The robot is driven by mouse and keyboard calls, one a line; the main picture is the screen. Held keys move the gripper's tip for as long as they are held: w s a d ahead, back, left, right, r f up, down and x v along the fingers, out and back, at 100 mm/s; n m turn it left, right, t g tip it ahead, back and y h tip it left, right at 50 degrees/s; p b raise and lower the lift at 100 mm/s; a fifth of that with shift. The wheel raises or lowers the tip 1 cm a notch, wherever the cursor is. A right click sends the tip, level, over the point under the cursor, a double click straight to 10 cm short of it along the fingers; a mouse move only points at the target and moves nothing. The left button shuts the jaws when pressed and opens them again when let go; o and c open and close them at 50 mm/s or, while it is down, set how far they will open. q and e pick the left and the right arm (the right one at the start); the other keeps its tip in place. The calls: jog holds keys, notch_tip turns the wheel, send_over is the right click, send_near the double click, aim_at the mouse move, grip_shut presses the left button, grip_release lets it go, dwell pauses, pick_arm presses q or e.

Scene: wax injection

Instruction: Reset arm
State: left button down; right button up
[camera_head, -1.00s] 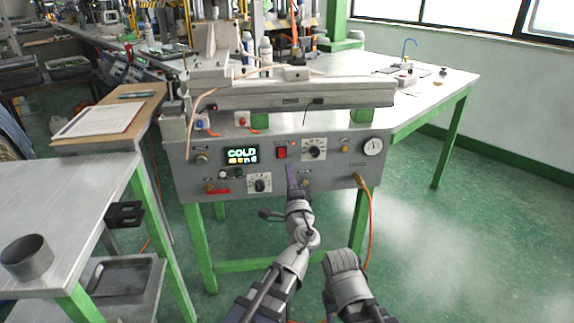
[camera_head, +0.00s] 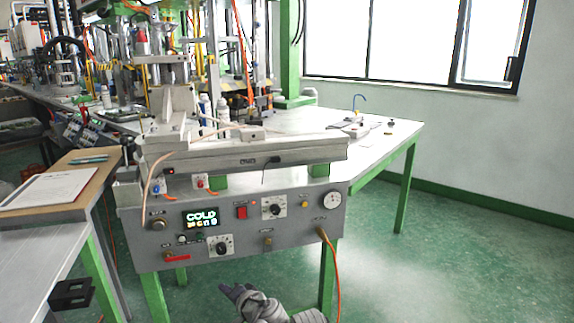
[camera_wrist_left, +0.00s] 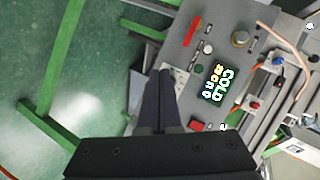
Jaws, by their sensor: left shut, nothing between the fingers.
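My left gripper (camera_head: 236,291) is low in the head view, below the front panel of the wax injection machine (camera_head: 150,240). It is apart from the panel there. In the left wrist view the two dark fingers (camera_wrist_left: 160,78) lie together, shut and empty, with the panel (camera_wrist_left: 222,50) beyond their tips. The panel carries a lit display reading COLD (camera_head: 201,217), a red switch (camera_head: 241,212), dials and a pressure gauge (camera_head: 332,200). My right gripper is not in view.
A side table (camera_head: 35,262) with a clipboard sheet (camera_head: 48,188) stands at the left. An orange hose (camera_head: 335,262) hangs from the panel's right end. The metal worktop (camera_head: 385,137) extends right on green legs. Green floor (camera_head: 460,260) at the right is clear.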

pick_arm(q)
jog(key=s+d+f+n+g+h, duration=0.1)
jog(key=s+d+f+g+h, duration=0.35)
jog(key=s+f, duration=0.35)
jog(key=s+d+f+n+g+h, duration=0.1)
jog(key=s+d+f+g+h, duration=0.2)
jog(key=s+d+f+g, duration=0.5)
notch_tip(320, 180, up, 35)
jog(key=s+a+t+p, duration=0.1)
jog(key=s+t+p, duration=0.1)
jog(key=p, duration=3)
jog(key=shift+a, duration=0.2)
jog(key=shift+r, duration=0.1)
